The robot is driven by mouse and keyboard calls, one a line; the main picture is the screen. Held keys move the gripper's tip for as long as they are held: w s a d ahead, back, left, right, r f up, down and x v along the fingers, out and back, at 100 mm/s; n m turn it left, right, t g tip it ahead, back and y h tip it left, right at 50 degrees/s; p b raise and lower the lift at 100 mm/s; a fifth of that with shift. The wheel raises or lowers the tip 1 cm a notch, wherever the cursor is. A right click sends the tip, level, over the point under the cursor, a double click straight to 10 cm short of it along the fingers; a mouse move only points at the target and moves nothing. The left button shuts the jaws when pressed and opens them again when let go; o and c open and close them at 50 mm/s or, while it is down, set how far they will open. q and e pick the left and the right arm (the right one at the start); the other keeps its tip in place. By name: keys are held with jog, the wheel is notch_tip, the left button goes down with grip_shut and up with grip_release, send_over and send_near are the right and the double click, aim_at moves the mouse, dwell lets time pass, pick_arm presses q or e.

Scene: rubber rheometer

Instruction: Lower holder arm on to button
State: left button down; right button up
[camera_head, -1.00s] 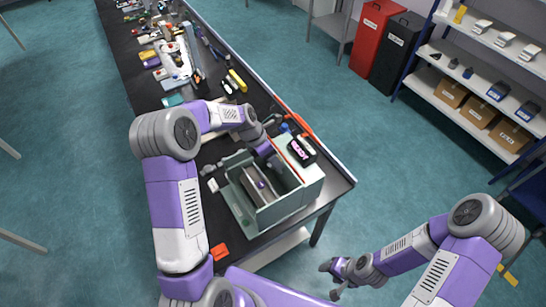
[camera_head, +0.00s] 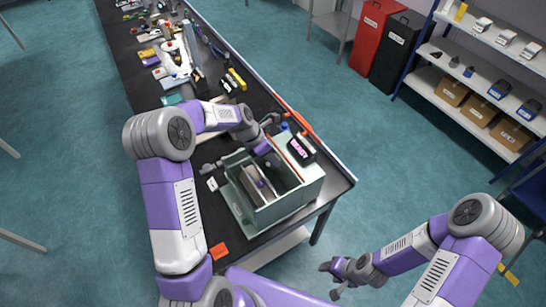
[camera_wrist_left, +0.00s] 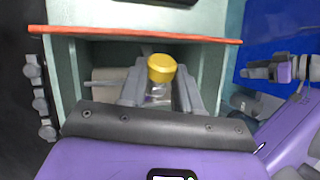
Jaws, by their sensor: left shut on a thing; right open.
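The rheometer (camera_head: 301,188) is a pale green box on the bench with an open chamber, also seen in the left wrist view (camera_wrist_left: 215,20). My left gripper (camera_head: 273,160) reaches into the chamber from behind. In the left wrist view its fingers (camera_wrist_left: 160,88) are shut around a clear piece with a yellow cap (camera_wrist_left: 161,68). I cannot tell whether this is the holder arm. A purple part (camera_head: 262,184) shows lower in the chamber. I cannot make out the button. My right gripper (camera_head: 338,278) is open and empty, low over the floor at the right.
A black display (camera_head: 301,149) reading READY stands at the rheometer's back. An orange strip (camera_wrist_left: 130,34) edges the chamber. Several tools crowd the bench further back. An orange piece (camera_head: 219,252) lies near the front edge.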

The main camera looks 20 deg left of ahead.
pick_arm(q)
jog(key=s+a+f+t+h+b, duration=0.1)
jog(key=b, duration=0.3)
jog(key=s+a+f+t+h+b, duration=0.1)
jog(key=s+b, duration=0.1)
jog(key=b, duration=0.2)
jog(key=shift+s+a+f+t, duration=0.2)
jog(key=shift+a+f+t, duration=0.15)
jog(key=shift+f+t, duration=0.05)
jog(key=shift+s+a+f, duration=0.3)
jog(key=shift+s+f, duration=0.15)
jog(key=shift+f, duration=0.05)
